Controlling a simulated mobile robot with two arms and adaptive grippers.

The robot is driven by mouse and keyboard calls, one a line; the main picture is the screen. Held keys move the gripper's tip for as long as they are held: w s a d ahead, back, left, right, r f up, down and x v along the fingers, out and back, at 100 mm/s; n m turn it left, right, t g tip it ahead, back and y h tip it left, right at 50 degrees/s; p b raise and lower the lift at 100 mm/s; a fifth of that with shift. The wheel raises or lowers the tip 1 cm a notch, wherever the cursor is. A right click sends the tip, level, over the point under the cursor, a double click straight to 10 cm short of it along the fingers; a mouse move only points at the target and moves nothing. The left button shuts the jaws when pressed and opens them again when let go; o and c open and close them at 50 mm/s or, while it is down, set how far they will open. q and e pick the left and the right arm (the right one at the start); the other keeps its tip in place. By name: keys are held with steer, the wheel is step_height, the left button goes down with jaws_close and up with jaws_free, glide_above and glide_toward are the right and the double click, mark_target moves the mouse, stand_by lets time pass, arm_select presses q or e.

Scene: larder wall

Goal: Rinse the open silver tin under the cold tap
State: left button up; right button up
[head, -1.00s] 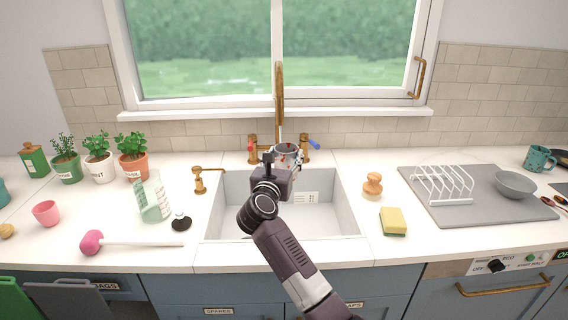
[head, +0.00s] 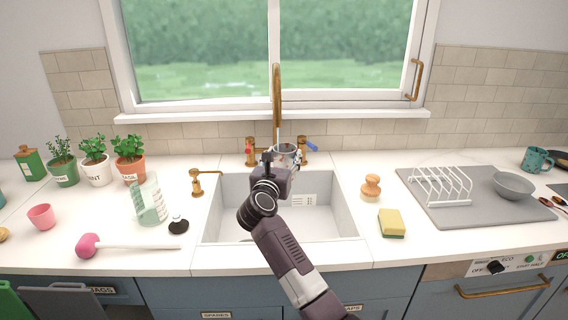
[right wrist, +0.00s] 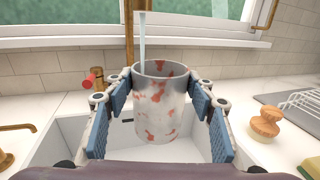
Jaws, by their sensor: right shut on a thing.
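The silver tin (right wrist: 160,108), open at the top and blotched with red, stands upright between the fingers of my right gripper (right wrist: 163,112), which is shut on it. In the head view the tin (head: 285,153) is above the back of the sink, partly hidden by my right gripper (head: 277,160). The brass tap spout (head: 277,100) rises behind it. A pale stream of water (right wrist: 142,40) falls to the left part of the tin's mouth. The blue tap handle (head: 312,147) is right of the spout, the red one (head: 248,148) left. My left gripper is not in view.
The white sink (head: 335,215) is below the tin. A wooden brush (head: 371,186) and a yellow sponge (head: 391,223) stand right of it. A soap dispenser (head: 197,183), a black stopper (head: 178,226) and a clear jug (head: 149,203) are on the left.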

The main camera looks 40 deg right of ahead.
steer(key=shift+s+d, duration=0.35)
steer(key=shift+d, duration=0.05)
steer(key=shift+w+a, duration=0.1)
steer(key=shift+w+a, duration=0.3)
steer(key=shift+a, duration=0.05)
steer(key=shift+s+d, duration=0.2)
stand_by(0.4)
steer(key=shift+s+d+p, duration=0.2)
steer(key=shift+d+p, duration=0.05)
steer(key=shift+p, duration=0.1)
steer(key=shift+p+v, duration=0.8)
steer(key=shift+v, duration=1.35)
steer(key=shift+s+a+p, duration=0.2)
steer(key=shift+s+a, duration=0.3)
steer(key=shift+s, duration=0.3)
steer(key=shift+s+a+p, duration=0.15)
steer(key=shift+s+a, duration=0.3)
steer(key=shift+s, duration=0.4)
